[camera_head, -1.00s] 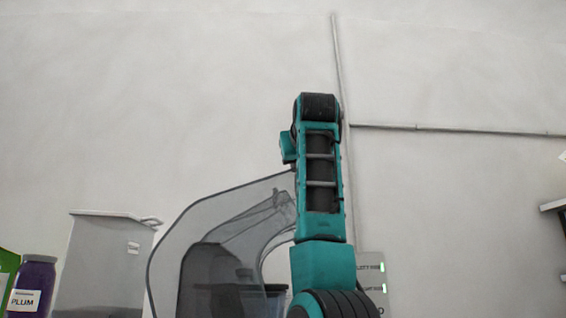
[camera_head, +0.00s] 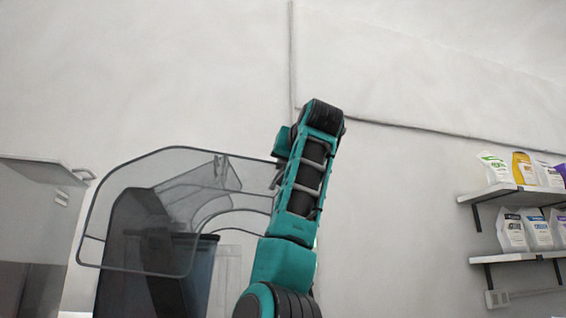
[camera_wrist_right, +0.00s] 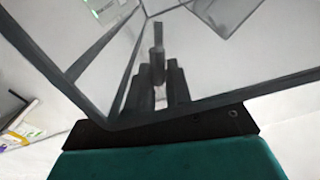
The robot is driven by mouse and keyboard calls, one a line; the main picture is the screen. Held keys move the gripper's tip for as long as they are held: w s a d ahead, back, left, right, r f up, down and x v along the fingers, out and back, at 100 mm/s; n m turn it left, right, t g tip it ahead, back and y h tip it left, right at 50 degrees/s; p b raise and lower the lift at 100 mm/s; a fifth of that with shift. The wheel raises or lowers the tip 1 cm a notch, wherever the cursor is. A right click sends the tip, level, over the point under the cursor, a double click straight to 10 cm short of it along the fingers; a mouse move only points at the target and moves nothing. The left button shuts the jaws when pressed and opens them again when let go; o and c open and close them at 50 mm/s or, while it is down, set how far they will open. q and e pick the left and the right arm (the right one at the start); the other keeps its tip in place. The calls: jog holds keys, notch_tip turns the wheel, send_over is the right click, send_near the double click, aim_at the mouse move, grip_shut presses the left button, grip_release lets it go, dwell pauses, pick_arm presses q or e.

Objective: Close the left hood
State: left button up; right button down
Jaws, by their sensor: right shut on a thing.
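The left hood (camera_head: 97,232) is a clear smoky cover with dark edges, left of centre in the head view. It stands tilted up over a dark machine body and a dark bin-like part (camera_head: 195,275). My right arm rises in front of the hood's right end and hides much of my gripper there. In the right wrist view, the hood's clear panels and dark edges (camera_wrist_right: 92,55) fill most of the picture, around my right gripper (camera_wrist_right: 158,72). The gripper is shut on the hood; the exact contact is hard to see. My left gripper is not in view.
A grey box-like case (camera_head: 40,215) with a handle stands at the left. Two wall shelves (camera_head: 510,192) with several pouches are at the right. The wall behind is plain with thin conduit, and the space above the hood is clear.

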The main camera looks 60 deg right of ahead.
jog(key=shift+d, duration=0.1)
jog(key=c, duration=1.1)
grip_release()
jog(key=b+v, duration=0.2)
jog(key=v, duration=1.1)
jog(key=shift+c, duration=0.2)
